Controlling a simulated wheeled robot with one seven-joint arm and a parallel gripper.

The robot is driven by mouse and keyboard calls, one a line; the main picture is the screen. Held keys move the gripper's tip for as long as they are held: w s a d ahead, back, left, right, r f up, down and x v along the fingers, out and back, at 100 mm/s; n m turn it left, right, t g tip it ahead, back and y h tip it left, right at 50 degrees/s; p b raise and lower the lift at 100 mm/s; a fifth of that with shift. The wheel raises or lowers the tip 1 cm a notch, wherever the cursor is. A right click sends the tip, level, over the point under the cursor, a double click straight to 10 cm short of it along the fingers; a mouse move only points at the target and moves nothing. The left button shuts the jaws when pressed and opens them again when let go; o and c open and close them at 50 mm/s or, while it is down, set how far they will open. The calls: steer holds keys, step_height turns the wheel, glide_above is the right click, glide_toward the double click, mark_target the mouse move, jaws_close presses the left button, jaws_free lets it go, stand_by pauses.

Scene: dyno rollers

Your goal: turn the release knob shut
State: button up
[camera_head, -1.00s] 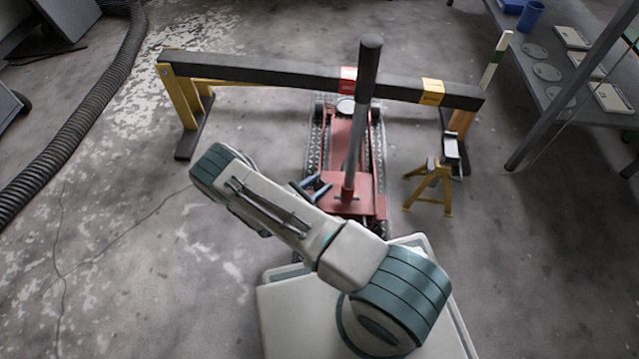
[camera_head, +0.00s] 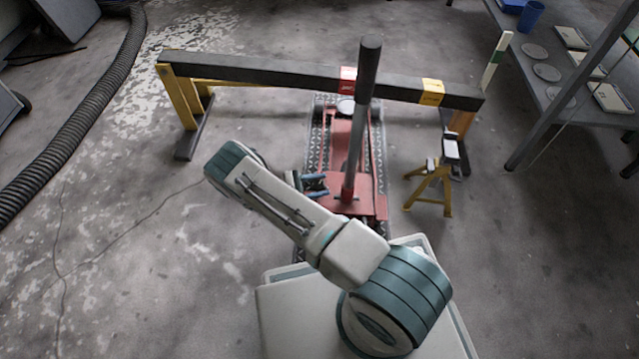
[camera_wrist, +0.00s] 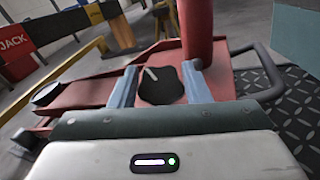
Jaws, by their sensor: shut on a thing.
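The release knob (camera_wrist: 160,87) is black and lobed with a white pointer line, on the red jack's body. In the wrist view it sits between the two blue fingers of my gripper (camera_wrist: 160,85), which is shut on it. The pointer line leans up and to the left. In the head view my gripper (camera_head: 317,184) is at the left of the handle's base, and my arm hides the knob. The red floor jack (camera_head: 366,205) stands under the beam, with its grey handle (camera_head: 357,140) upright.
A dark beam (camera_head: 270,72) on yellow legs spans over the jack. A yellow jack stand (camera_head: 430,188) is to the right. A metal shelf (camera_head: 545,110) stands further right. A black hose (camera_head: 75,120) lies on the left.

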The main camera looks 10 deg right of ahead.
steer(key=shift+s+d+m+g+y, duration=0.1)
steer(key=shift+m+g+y, duration=0.2)
steer(key=shift+m+g, duration=1.1)
steer(key=o, duration=1)
steer(key=shift+d, duration=0.1)
steer(key=shift+a, duration=0.2)
steer(key=w+a+r, duration=0.1)
steer(key=w+a, duration=0.1)
steer(key=a, duration=1.1)
steer(key=shift+w+a+r, duration=0.15)
steer(key=shift+w, duration=0.05)
